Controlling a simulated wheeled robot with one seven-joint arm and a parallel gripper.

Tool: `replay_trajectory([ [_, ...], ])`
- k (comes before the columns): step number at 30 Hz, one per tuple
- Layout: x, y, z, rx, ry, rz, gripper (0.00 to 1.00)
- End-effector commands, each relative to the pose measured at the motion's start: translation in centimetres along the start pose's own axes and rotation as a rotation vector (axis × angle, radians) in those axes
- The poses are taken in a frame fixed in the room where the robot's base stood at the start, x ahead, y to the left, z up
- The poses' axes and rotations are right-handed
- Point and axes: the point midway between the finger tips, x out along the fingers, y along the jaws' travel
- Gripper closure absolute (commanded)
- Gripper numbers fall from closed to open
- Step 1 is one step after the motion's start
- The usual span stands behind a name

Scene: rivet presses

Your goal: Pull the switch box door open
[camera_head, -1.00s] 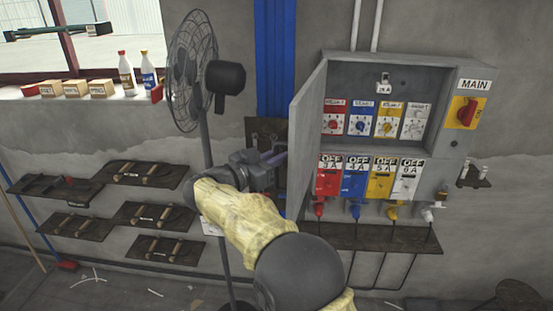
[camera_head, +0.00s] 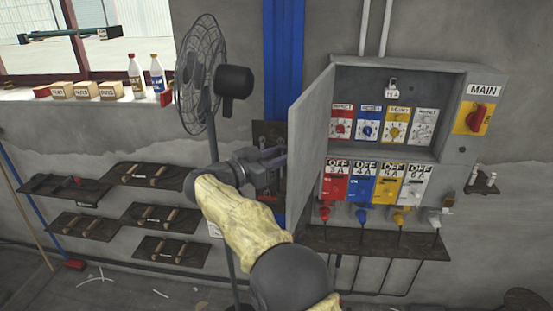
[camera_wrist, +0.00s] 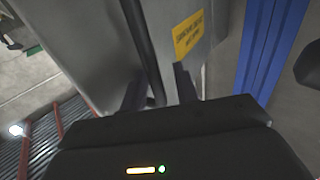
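The grey switch box (camera_head: 400,82) is on the wall in the head view. Its grey door (camera_head: 310,140) is hinged on the box's left side and stands swung out, with the inside visible. My gripper (camera_head: 283,157) is just left of the door's free edge, fingers pointing right towards it. In the wrist view my gripper (camera_wrist: 158,85) has its two dark fingers apart, with nothing clearly held between them. A grey panel with a yellow label (camera_wrist: 192,35) lies beyond the fingers. I cannot tell whether a finger touches the door.
Inside the box are several coloured dials and switches, with a red main switch (camera_head: 477,118) at right. A standing fan (camera_head: 203,75) is close left of my arm. Dark wall shelves (camera_head: 150,175) are further left. A blue column (camera_head: 284,60) runs behind the gripper.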

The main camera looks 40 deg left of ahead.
Motion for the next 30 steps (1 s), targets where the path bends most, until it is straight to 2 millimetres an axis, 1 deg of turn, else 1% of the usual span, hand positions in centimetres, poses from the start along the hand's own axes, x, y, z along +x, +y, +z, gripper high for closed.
replay_trajectory([
  [11, -0.5, -0.2, 0.6, -0.006, -0.007, -0.006, 0.70],
  [14, -1.0, -0.2, 0.7, -0.006, -0.007, -0.006, 0.70],
  [17, -2.2, -0.2, 0.9, -0.004, -0.007, -0.008, 0.70],
  [20, -3.8, -0.2, 1.0, -0.004, -0.008, -0.008, 0.70],
  [24, -6.9, -0.3, 1.1, -0.004, -0.008, -0.013, 0.70],
  [30, -10.7, -0.2, 0.9, -0.003, -0.007, -0.009, 0.70],
])
